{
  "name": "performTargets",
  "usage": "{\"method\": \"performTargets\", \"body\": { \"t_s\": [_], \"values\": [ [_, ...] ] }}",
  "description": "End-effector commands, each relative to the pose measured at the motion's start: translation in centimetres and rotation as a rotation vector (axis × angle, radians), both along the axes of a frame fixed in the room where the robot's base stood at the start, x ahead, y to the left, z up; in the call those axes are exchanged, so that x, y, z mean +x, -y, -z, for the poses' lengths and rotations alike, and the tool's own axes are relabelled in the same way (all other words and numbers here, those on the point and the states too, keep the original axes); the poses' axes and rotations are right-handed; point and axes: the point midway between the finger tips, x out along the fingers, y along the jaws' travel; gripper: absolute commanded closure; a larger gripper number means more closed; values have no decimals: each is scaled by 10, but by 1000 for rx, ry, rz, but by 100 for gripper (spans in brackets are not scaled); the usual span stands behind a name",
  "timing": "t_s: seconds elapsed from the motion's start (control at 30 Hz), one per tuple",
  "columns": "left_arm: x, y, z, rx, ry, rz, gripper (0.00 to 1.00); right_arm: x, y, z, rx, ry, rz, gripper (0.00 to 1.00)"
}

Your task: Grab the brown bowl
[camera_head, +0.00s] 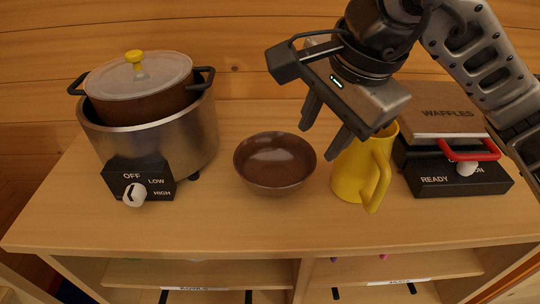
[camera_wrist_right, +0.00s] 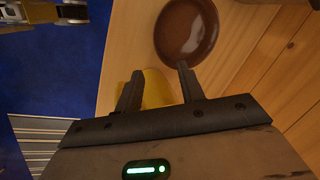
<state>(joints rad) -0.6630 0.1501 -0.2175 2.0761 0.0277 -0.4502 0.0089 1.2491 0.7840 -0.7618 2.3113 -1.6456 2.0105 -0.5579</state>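The brown bowl (camera_head: 274,160) sits upright and empty on the wooden counter, between the cooker and the yellow mug. It also shows at the top of the right wrist view (camera_wrist_right: 187,30). My right gripper (camera_head: 318,142) is above the counter, between the bowl and the mug, with its fingers pointing down and left. Its two fingers (camera_wrist_right: 158,75) are apart with nothing held between them. The bowl lies beyond the fingertips in the wrist view and looks apart from them. My left gripper is not seen in the head view.
The yellow mug (camera_head: 358,172) stands close under my right gripper; it also shows behind the fingers (camera_wrist_right: 157,88). A steel cooker (camera_head: 190,135) with a lidded brown pot is on the left. A waffle maker (camera_head: 455,177) is on the right. The counter (camera_head: 265,225) in front is clear.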

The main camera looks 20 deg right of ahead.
Motion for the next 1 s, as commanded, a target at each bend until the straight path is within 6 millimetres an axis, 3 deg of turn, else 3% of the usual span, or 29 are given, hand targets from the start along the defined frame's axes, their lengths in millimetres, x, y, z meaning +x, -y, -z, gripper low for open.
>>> {"method": "performTargets", "body": {
  "t_s": [0.23,0.4,0.67,1.0],
  "values": [
    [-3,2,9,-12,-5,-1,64,12,-5,53,1,-11,-1,61],
    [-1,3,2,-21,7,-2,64,22,-8,81,1,-10,0,61],
    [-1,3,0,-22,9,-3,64,27,-10,100,1,-7,0,61],
    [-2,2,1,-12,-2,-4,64,39,-11,143,2,-6,-1,61]
  ]
}}
